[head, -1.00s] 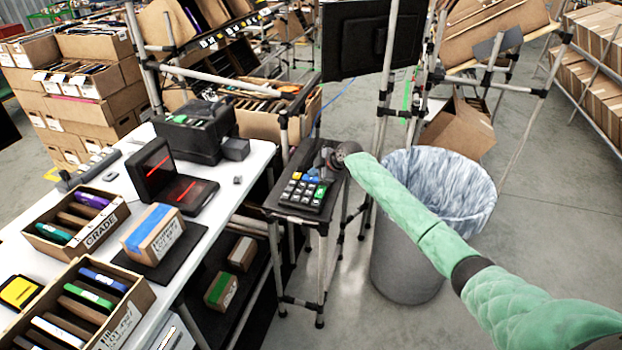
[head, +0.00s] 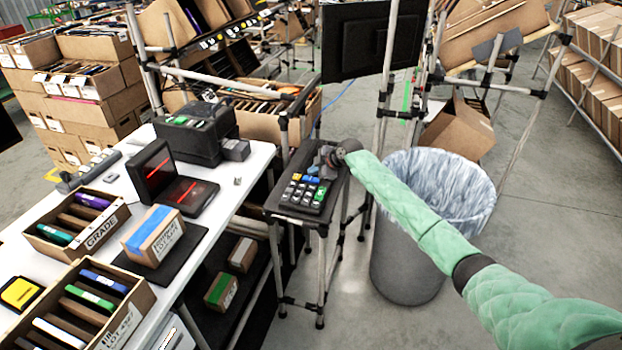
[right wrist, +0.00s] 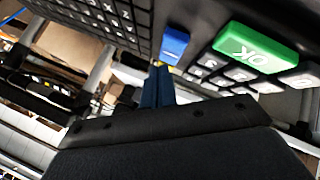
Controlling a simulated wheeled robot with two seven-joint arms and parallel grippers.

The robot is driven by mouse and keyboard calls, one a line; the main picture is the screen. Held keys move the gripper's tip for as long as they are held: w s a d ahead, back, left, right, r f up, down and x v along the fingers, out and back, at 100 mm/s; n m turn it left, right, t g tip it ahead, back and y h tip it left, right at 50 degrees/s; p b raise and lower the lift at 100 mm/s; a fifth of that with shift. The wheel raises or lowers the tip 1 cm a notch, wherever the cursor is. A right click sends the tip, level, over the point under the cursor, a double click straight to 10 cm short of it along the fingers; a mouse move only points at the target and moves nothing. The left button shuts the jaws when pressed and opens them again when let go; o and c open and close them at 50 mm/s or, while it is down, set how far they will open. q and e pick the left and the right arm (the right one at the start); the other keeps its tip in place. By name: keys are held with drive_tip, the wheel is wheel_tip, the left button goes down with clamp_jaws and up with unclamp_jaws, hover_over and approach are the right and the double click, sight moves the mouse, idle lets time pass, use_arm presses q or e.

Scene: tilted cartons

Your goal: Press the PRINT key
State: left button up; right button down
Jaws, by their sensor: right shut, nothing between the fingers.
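The dark keypad (head: 287,202) stands on a small black-topped stand, with yellow, blue, green and pale keys. My right gripper (head: 327,166) is at its far right edge, shut and empty. In the right wrist view the closed fingertips (right wrist: 159,77) point at the blue key (right wrist: 175,44), close to it; I cannot tell whether they touch. The green OK key (right wrist: 254,48) lies to the right of the blue key. No PRINT lettering is readable, as the blue key's label is not legible. My left gripper is not in view.
A black printer-like box (head: 190,140) and a scanner with red lines (head: 185,190) stand on the white table (head: 222,205) to the left. A lined grey bin (head: 405,255) stands right of the keypad, under my right arm. A dark monitor (head: 368,40) hangs behind.

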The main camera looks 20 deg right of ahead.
sight(314, 179)
idle(0.3)
drive_tip(key=shift+r+p, duration=1.15)
drive_tip(key=shift+r, duration=1.35)
drive_tip(key=shift+d+f, duration=0.1)
